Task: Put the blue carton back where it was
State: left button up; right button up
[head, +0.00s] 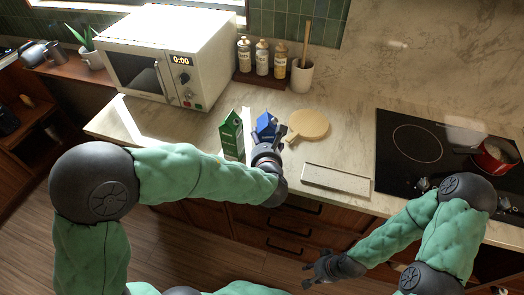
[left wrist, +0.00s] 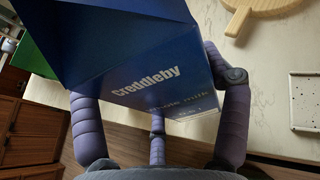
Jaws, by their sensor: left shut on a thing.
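The blue carton (head: 265,122) is at the counter's front part, just right of a green carton (head: 231,135). My left gripper (head: 267,148) is shut on it from the front. In the left wrist view the blue carton (left wrist: 150,70), lettered "Creddleby", fills the space between my fingers. I cannot tell whether its base touches the counter. The green carton also shows at the left edge of the left wrist view (left wrist: 32,56). My right gripper (head: 318,268) is empty, fingers spread, low in front of the drawers.
A round wooden board (head: 309,125) lies right of the blue carton. A pale shallow tray (head: 336,180) lies near the front edge. A microwave (head: 170,60), bottles on a rack (head: 262,60) and a utensil crock (head: 302,76) stand behind. A red pot (head: 494,157) sits on the black hob (head: 425,135).

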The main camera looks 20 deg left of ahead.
pick_arm(q)
notch_tip(320, 180, down, 4)
jog(key=shift+w+a+r+b, duration=0.15)
jog(key=shift+b, duration=0.6)
jog(key=shift+r, duration=0.15)
jog(key=shift+f, duration=0.2)
jog(key=o, duration=1.5)
